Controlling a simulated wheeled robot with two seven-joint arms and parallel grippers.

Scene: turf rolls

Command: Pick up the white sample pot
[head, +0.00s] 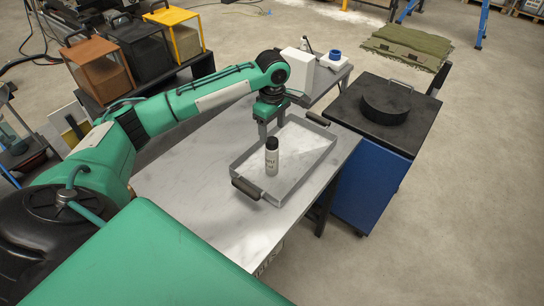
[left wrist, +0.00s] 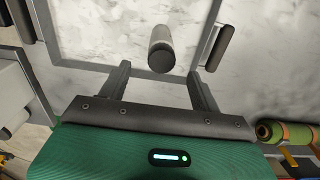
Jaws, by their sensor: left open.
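The white sample pot (head: 272,162), with a black cap and dark lettering, stands upright in a shallow grey tray (head: 247,153) with two dark handles. My left gripper (head: 271,130) is open and empty above the tray, pointing down, on the far side of the pot. In the left wrist view the pot (left wrist: 161,40) shows dark cap toward the camera, just beyond the gap between the two open fingers (left wrist: 159,72). I cannot tell whether any finger touches it. My right gripper is not in view.
The tray is on a metal table (head: 195,190) with bare top around it. A white box (head: 298,70) stands behind. A blue cabinet (head: 365,180) with a round black lid (head: 386,103) is at the right. Orange, black and yellow cases (head: 98,68) stand at the back left.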

